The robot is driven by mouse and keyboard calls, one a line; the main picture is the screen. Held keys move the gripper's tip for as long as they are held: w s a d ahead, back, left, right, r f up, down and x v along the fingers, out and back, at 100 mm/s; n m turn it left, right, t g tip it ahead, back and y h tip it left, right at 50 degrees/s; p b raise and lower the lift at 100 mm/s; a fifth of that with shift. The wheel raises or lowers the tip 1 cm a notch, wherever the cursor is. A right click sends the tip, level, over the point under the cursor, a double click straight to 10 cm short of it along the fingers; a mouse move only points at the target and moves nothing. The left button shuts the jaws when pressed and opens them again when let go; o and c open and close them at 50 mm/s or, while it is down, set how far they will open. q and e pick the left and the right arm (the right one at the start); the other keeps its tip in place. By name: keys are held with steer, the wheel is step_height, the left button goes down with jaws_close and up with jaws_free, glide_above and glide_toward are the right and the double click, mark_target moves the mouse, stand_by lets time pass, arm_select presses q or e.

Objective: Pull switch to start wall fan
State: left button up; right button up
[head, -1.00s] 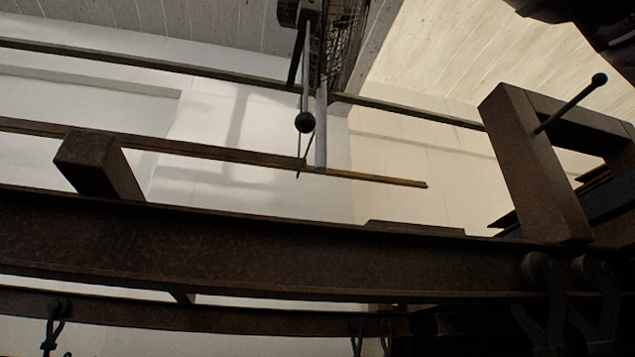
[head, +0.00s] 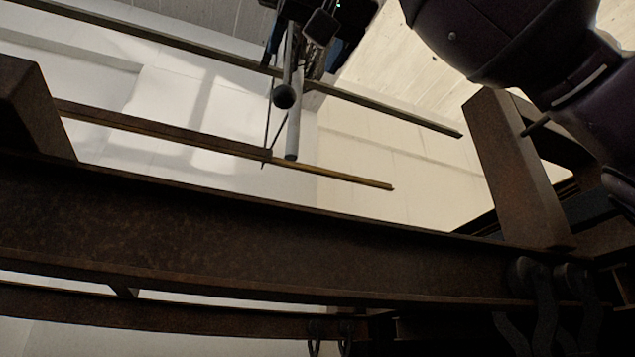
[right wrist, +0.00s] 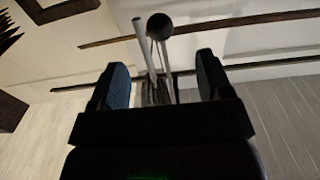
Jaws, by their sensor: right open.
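The pull switch shows in the head view as a thin rod ending in a dark round knob (head: 284,97), hanging below the fan. In the right wrist view the knob (right wrist: 159,26) lies beyond the fingertips, and its rod runs back between the fingers beside a pale pole. My right gripper (head: 300,52) is open in front of the fan at the top of the head view. In the right wrist view its two fingers (right wrist: 163,78) stand apart on either side of the rods; I cannot tell whether they touch. The wall fan is mostly hidden behind the gripper. My left gripper is not in view.
A rusty beam (head: 230,230) crosses the head view, with a dark upright block (head: 30,105) at left and a rusty frame (head: 515,170) at right. Two thin rails (head: 340,178) run behind the switch. A pale wall (head: 170,95) stands behind.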

mark_target(288, 88)
steer(key=shift+p+x, duration=1.3)
steer(key=shift+x, duration=3.5)
steer(key=c, duration=1)
